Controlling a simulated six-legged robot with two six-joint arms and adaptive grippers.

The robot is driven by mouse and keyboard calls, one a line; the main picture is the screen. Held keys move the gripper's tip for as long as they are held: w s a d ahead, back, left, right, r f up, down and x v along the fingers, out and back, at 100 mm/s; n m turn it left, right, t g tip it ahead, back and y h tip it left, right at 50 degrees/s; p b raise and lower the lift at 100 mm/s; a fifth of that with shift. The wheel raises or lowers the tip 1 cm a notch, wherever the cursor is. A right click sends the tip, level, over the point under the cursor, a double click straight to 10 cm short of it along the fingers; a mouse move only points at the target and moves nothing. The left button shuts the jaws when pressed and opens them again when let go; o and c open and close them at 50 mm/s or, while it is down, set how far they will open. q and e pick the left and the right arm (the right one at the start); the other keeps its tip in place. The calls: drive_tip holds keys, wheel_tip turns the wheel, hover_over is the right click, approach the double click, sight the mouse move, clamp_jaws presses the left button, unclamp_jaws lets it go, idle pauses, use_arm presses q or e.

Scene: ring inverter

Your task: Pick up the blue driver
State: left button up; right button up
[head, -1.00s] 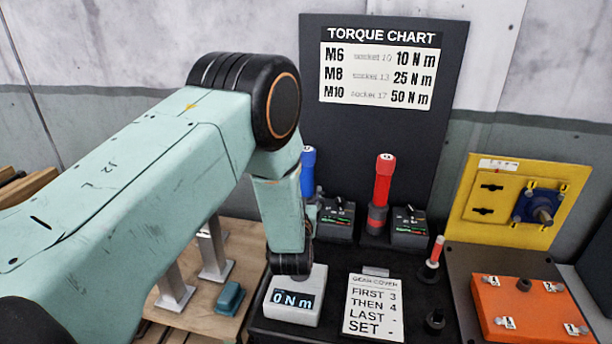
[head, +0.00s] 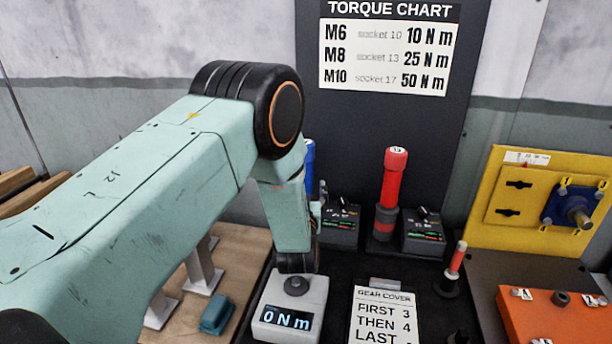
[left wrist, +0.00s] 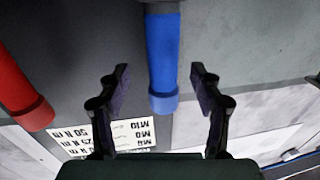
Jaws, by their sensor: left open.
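The blue driver (head: 309,163) stands upright in the head view, largely hidden behind my left arm. In the left wrist view, which is upside down, its blue handle (left wrist: 162,50) hangs from the top edge to mid-frame. My left gripper (left wrist: 160,72) is open, with one finger on each side of the blue handle in that view. Clear gaps show on both sides and neither finger touches it. In the head view my left arm hides most of this gripper. My right gripper is not in view.
A red driver (head: 391,185) stands right of the blue one. Dark control boxes (head: 424,232), a torque readout (head: 290,305) and a gear cover card (head: 384,318) are close by. The torque chart (head: 388,50) board rises behind. A yellow fixture (head: 515,235) stands at the right.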

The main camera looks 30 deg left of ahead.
use_arm(q)
drive_tip(key=shift+x, duration=3.25)
drive_tip(key=shift+s+a, duration=0.1)
drive_tip(key=shift+a, duration=0.05)
drive_tip(key=shift+r, duration=0.1)
drive_tip(key=shift+c, duration=0.8)
drive_tip(key=c, duration=1.2)
drive_tip(key=shift+r, duration=0.1)
clamp_jaws()
drive_tip(key=shift+r, duration=0.1)
